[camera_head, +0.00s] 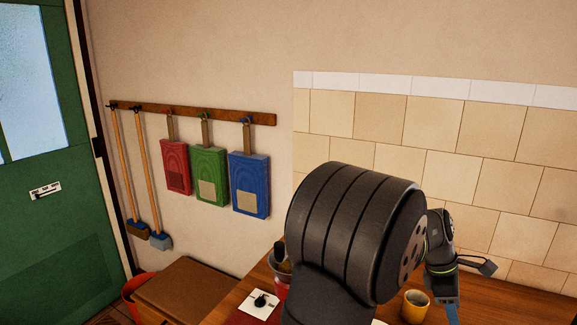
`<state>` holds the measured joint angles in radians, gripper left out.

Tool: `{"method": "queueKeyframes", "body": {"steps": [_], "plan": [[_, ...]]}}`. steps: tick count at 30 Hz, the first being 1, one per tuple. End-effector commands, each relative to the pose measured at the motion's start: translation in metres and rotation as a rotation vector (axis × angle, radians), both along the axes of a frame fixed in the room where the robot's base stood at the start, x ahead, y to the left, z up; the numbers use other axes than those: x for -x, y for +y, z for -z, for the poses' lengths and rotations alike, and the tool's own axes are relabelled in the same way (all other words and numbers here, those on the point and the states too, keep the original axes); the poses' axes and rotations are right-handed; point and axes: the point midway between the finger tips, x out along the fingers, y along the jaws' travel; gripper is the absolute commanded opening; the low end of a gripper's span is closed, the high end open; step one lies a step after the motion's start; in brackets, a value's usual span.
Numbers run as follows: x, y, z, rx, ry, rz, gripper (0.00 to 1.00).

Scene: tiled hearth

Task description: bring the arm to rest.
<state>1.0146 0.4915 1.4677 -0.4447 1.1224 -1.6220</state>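My dark arm fills the lower middle of the head view, its thick rounded joint nearest the camera. Behind it, at right, is a slimmer grey wrist part with a green ring. Below the wrist a blue piece (452,314) runs down to the lower picture edge; I cannot tell whether it is part of my gripper or something else. The fingertips do not show clearly, so I cannot see whether the gripper is open or holds anything.
A yellow mug (415,307) stands on the wooden surface (505,307) close by the arm. A white card with a black knob-like thing (260,301) lies left of the arm. Blue, green and red boards (249,184) and two brooms hang from a wall rail (190,112).

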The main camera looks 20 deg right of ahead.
Motion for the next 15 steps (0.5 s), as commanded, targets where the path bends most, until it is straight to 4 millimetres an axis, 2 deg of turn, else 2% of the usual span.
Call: {"method": "queueKeyframes", "body": {"steps": [3,15], "plan": [[-0.024,0.008,-0.007,0.0,0.0,-0.013,0.43],[-0.093,0.041,-0.032,-0.001,-0.001,-0.043,0.43]]}}
